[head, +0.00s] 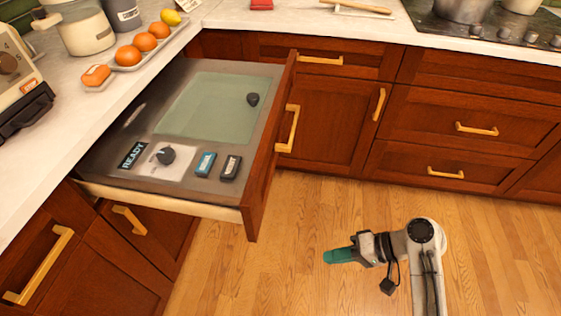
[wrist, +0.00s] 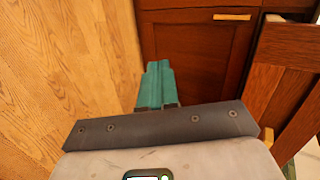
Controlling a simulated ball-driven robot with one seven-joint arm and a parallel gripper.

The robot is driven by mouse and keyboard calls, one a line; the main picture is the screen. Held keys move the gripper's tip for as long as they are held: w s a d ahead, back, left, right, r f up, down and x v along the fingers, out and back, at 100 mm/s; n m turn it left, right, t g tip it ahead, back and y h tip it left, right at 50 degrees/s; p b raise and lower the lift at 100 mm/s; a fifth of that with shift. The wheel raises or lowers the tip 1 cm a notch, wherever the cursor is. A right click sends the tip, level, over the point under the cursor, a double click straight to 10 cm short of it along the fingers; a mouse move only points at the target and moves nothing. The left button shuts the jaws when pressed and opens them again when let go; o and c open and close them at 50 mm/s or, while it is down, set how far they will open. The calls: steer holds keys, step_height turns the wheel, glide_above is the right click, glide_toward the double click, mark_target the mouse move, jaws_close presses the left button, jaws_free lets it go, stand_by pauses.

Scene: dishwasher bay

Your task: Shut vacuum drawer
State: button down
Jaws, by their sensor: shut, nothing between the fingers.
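The vacuum drawer (head: 130,190) stands pulled out at the left centre of the head view. It has a wooden front (head: 265,165) with a gold handle (head: 290,128), and a steel top with a greenish panel, a knob, two buttons and a "READY" display. My gripper (head: 338,256) has teal fingers and is shut and empty. It is over the wood floor, to the right of the drawer front and apart from it. In the wrist view the teal fingers (wrist: 156,85) are together. Wooden drawer parts, probably the front (wrist: 285,70), show at the right edge there.
Closed wooden cabinets with gold handles (head: 476,130) line the back. A tray (head: 165,45) with oranges and a lemon, a jar (head: 85,28) and an appliance (head: 18,75) stand on the left counter. A cooktop (head: 500,32) with pots is at back right. The floor (head: 310,210) is clear.

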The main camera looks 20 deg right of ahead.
steer(key=w+d+r+m+t+y+p, duration=0.1)
steer(key=w+d+r+t+y+p, duration=0.2)
steer(key=r, duration=0.5)
steer(key=w+r+m+t+y+p, duration=0.1)
steer(key=w+r+y, duration=0.1)
steer(key=w+r, duration=0.35)
glide_toward(266, 181)
steer(key=x, duration=0.7)
steer(key=shift+d+f, duration=0.1)
steer(key=shift+f, duration=0.15)
steer(key=shift+w+a, duration=0.3)
steer(key=shift+a, duration=0.2)
steer(key=b+x, duration=0.4)
steer(key=x, duration=0.8)
steer(key=b+x, duration=0.5)
steer(key=x, duration=0.8)
steer(key=r+b+x, duration=0.1)
steer(key=b+x, duration=0.4)
steer(key=x, duration=0.7)
steer(key=shift+w+a, duration=0.15)
steer(key=shift+w, duration=0.2)
steer(key=shift+w+a, duration=0.2)
steer(key=shift+a, duration=0.1)
steer(key=shift+w+a+r+b, duration=0.1)
steer(key=shift+w+r+b, duration=0.05)
steer(key=shift+r+b, duration=0.15)
steer(key=shift+a+r, duration=0.1)
